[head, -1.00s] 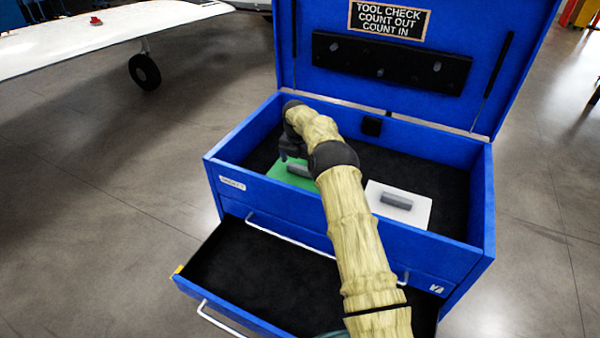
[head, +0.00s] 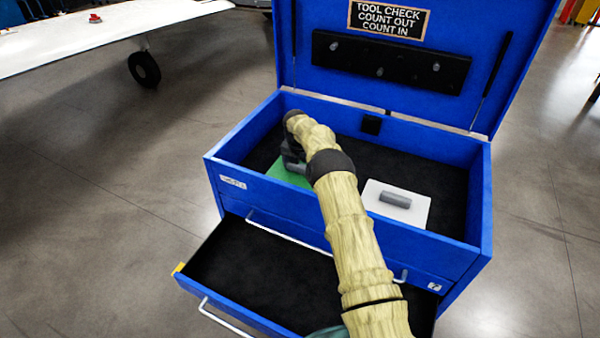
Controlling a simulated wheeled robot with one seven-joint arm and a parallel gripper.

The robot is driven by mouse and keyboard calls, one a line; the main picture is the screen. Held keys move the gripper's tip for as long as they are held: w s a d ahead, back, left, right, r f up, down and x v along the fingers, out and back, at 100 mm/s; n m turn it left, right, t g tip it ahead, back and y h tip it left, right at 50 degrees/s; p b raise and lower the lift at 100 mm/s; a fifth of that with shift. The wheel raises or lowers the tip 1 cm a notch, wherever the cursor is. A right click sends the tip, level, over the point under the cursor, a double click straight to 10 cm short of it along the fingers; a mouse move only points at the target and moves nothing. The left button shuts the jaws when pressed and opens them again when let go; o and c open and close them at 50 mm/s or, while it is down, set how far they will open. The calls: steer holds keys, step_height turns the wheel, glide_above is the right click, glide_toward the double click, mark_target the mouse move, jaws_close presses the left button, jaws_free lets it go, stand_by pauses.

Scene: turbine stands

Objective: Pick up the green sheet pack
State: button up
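The green sheet pack (head: 286,174) lies in the left part of the blue tool chest's open top compartment, partly hidden by my gripper and arm. My gripper (head: 293,166) is dark and points down over the pack, at or very near its grey grip block. The arm and dark wrist cover the fingertips, so I cannot tell whether the fingers are open or closed on the block.
A white sheet pack (head: 412,210) with a grey block lies right of my arm in the same compartment. The blue chest (head: 330,236) has raised walls, an open lid behind and an empty drawer (head: 262,278) pulled out in front. The compartment's back is clear.

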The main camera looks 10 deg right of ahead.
steer(key=shift+r, duration=0.15)
steer(key=shift+c, duration=0.3)
step_height(320, 180, up, 12)
steer(key=b, duration=0.1)
step_height(320, 180, up, 16)
steer(key=p, duration=1.4)
glide_above(300, 165)
steer(key=shift+s, duration=0.1)
